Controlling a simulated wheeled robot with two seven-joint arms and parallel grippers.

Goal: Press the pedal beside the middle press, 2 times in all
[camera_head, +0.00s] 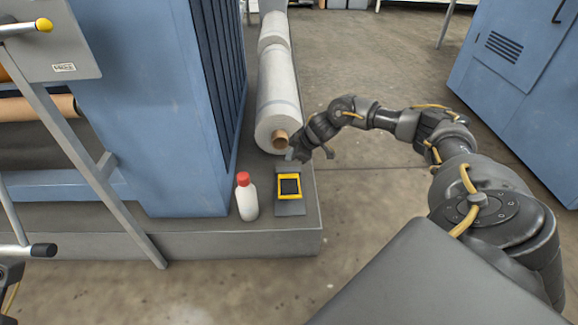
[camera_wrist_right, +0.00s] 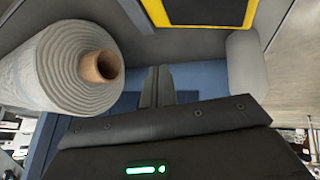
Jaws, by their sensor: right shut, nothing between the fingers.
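The pedal (camera_head: 290,186) is a black plate in a yellow frame on a grey base, on the low grey platform beside the blue press (camera_head: 150,110). Part of it shows at the top of the right wrist view (camera_wrist_right: 205,9). My right gripper (camera_head: 297,155) is just beyond the pedal's far end in the head view, apart from the yellow frame as far as I can tell. Its fingers (camera_wrist_right: 157,87) are shut together with nothing between them. My left gripper is out of view; only a bit of dark arm with a yellow cable shows at the lower left.
A white bottle with a red cap (camera_head: 246,196) stands just left of the pedal. A large wrapped roll (camera_head: 277,92) lies behind it, close to my right gripper. The platform edge (camera_head: 319,215) is to the right, with open floor beyond. A blue cabinet (camera_head: 520,75) stands at right.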

